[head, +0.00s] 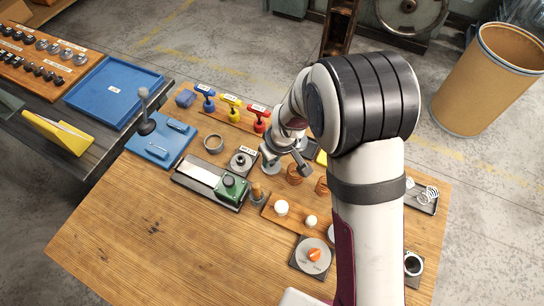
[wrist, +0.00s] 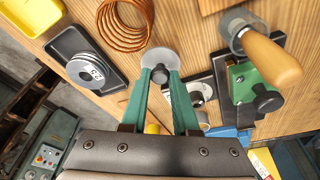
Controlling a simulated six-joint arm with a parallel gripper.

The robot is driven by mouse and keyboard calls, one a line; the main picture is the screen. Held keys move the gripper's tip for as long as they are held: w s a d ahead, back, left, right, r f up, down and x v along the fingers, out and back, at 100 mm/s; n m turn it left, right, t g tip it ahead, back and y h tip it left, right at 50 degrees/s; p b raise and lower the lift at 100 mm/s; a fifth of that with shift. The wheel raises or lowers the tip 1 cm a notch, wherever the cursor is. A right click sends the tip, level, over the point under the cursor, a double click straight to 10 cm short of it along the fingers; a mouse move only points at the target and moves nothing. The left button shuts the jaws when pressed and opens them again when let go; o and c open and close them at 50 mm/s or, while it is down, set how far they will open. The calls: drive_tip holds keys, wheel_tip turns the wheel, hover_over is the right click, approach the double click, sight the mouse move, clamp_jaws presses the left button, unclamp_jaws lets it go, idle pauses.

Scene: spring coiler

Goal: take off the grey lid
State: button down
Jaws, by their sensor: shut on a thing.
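The grey lid (wrist: 160,56) is a round grey disc with a dark knob (wrist: 160,73) in the wrist view. My gripper (wrist: 160,76) has its two green fingers shut on this knob, one on each side. Whether the lid rests on something or hangs clear is hidden from this angle. In the head view my gripper (head: 286,158) is over the middle of the wooden table, and my arm hides part of what lies around it.
Copper coils (wrist: 125,25) lie close to the lid. A black tray with a labelled grey disc (wrist: 85,68) is to the left in the wrist view. A green device (head: 232,188) and colored T-handled tools (head: 230,106) stand nearby. The table's front left (head: 140,235) is clear.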

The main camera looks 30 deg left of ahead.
drive_tip(key=shift+f, duration=0.45)
drive_tip(key=shift+c, duration=1.4)
unclamp_jaws()
